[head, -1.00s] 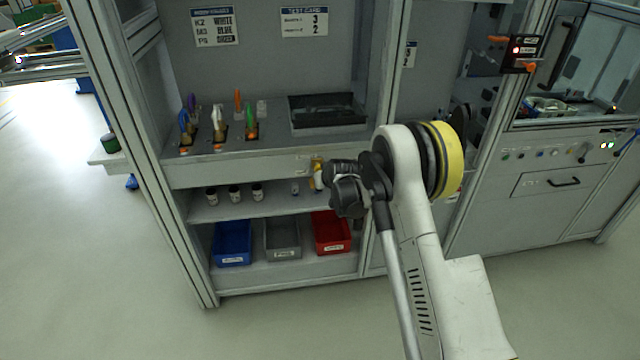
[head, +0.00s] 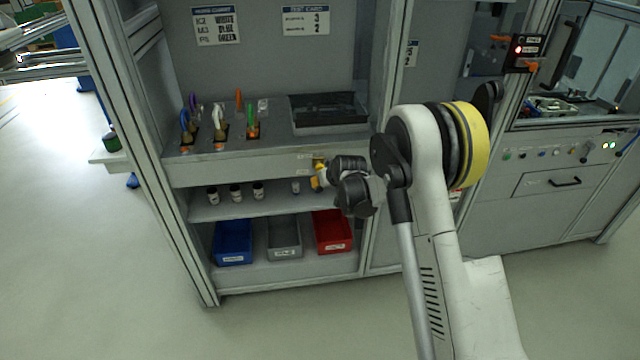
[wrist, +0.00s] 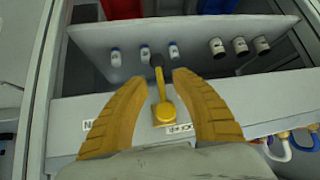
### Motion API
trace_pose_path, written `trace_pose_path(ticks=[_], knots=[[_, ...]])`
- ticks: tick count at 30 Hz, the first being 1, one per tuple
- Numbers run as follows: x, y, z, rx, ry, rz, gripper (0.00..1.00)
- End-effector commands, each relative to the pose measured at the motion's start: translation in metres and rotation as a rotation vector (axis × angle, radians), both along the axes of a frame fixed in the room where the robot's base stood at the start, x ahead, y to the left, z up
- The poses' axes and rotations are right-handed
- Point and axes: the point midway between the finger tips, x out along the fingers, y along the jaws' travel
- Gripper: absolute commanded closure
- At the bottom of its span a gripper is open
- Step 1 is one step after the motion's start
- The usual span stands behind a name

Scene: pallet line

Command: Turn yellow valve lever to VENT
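The yellow valve lever (wrist: 163,106) shows in the wrist view as a round hub with a narrow arm and a dark tip, pointing up the picture. It is mounted on the front panel of the station. My gripper (wrist: 160,77) is open, with one yellow finger on each side of the lever. I see gaps between the fingers and the lever arm. One label beside the hub is partly hidden by a finger, and I cannot read VENT. In the head view, my gripper (head: 319,177) is at the shelf front, where lever and fingers blend together.
Small bottles (head: 235,192) stand on the shelf below the panel. Blue (head: 233,243), grey (head: 284,238) and red bins (head: 332,232) sit lower. Colored-handled tools (head: 218,125) and a black tray (head: 328,110) are on the worktop above. The floor at left is clear.

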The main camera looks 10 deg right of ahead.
Motion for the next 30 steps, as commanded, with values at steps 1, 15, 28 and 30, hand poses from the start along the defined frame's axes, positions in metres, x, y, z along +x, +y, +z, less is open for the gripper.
trace_pose_path(ticks=[1,15,28,30], knots=[[-0.009,-0.002,0.009,0.0,0.0,0.0,0.69],[-0.053,-0.011,0.052,0.0,0.001,0.001,0.69],[-0.054,-0.011,0.054,0.0,0.001,0.0,0.69],[-0.058,-0.012,0.062,0.0,0.004,-0.002,0.69]])
